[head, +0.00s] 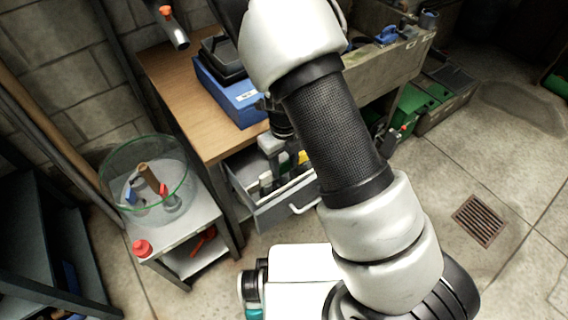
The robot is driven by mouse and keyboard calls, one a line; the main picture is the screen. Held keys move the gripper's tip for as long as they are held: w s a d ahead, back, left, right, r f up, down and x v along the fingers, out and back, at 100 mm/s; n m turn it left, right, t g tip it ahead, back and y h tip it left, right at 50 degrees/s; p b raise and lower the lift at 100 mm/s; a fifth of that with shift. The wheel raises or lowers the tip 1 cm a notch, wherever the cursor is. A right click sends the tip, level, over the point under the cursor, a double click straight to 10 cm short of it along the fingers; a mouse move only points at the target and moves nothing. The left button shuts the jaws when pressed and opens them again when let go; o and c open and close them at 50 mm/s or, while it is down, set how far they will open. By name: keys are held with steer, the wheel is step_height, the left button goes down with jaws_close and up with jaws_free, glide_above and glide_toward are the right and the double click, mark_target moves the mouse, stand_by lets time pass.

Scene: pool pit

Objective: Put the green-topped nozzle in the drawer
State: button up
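The drawer (275,215) is pulled out below the wooden bench, and its grey front with a pale handle faces me. Inside it are several small items, some pale, with a yellow and a green patch near my arm. I cannot tell whether any of these is the green-topped nozzle. My gripper (273,160) appears to point down over the drawer, partly behind my own arm. Its fingertips are not clear, so I cannot tell whether it holds anything. A clear round bowl (118,165) on the small side table holds several nozzle-like pieces with orange, blue and brown parts.
The wooden bench (165,75) carries a blue box (228,92) with black trays. A red-capped item (142,248) stands at the corner of the side table (190,215). A dark shelf is at left. Floor with a drain grate (479,220) is clear at right.

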step_height(320, 180, up, 23)
steer(key=s+d+n+y+p, duration=0.2)
steer(key=s+n+p, duration=0.15)
steer(key=n, duration=0.35)
steer(key=s+d+r+n+t+h, duration=0.1)
steer(key=s+d+r+n+t, duration=0.1)
steer(key=s+d+r+n, duration=0.3)
steer(key=s+d+r+n+t+h, duration=0.1)
steer(key=s+d+r+n+t, duration=0.2)
steer(key=n, duration=1.4)
steer(key=s+d+r, duration=0.2)
steer(key=s+r, duration=0.3)
steer(key=r, duration=0.3)
steer(key=shift+d+r+t+p, duration=0.3)
steer(key=shift+p, duration=0.1)
